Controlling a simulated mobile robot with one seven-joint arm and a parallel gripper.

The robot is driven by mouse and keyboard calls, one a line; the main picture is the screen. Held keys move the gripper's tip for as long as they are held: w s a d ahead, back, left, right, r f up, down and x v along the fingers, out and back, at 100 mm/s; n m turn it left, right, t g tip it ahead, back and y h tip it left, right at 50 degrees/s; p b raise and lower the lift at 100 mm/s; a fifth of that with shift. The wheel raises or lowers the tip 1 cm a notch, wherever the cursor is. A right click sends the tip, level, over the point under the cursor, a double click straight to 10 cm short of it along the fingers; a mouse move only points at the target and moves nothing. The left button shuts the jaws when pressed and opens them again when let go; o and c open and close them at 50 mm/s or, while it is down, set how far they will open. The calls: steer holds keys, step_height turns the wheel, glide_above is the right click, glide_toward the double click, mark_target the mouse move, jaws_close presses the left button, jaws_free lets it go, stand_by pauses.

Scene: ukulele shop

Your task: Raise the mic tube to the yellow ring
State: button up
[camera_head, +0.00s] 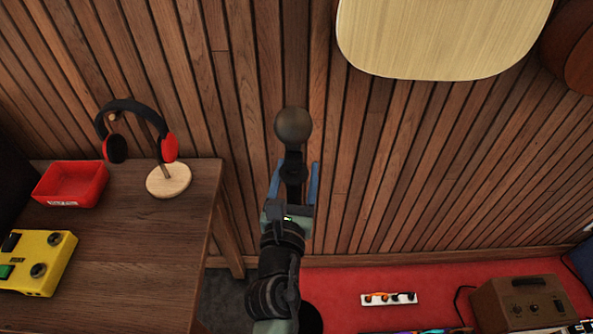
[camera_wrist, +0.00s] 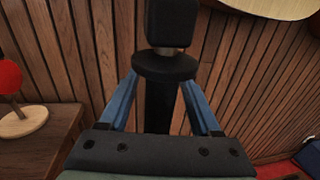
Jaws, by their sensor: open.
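The mic tube (camera_wrist: 157,112) is a dark upright post, seen in the wrist view between the blue fingers of my gripper (camera_wrist: 159,88). A wide black collar (camera_wrist: 164,68) sits just above the fingertips, with a black block (camera_wrist: 171,22) over it. In the head view a round dark mic head (camera_head: 293,125) tops the stand, and my gripper (camera_head: 298,172) is just below it. The fingers are open on both sides of the tube; a gap shows on each side in the wrist view. No yellow ring shows; the lower tube is hidden by my gripper and arm.
A wooden table (camera_head: 140,250) at left holds a red tray (camera_head: 72,183), headphones on a stand (camera_head: 168,181) and a yellow pedal (camera_head: 38,262). A slatted wall (camera_head: 400,170) stands behind. A power strip (camera_head: 389,298) and brown amplifier (camera_head: 520,303) are at lower right.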

jaws_close()
stand_by(1.4)
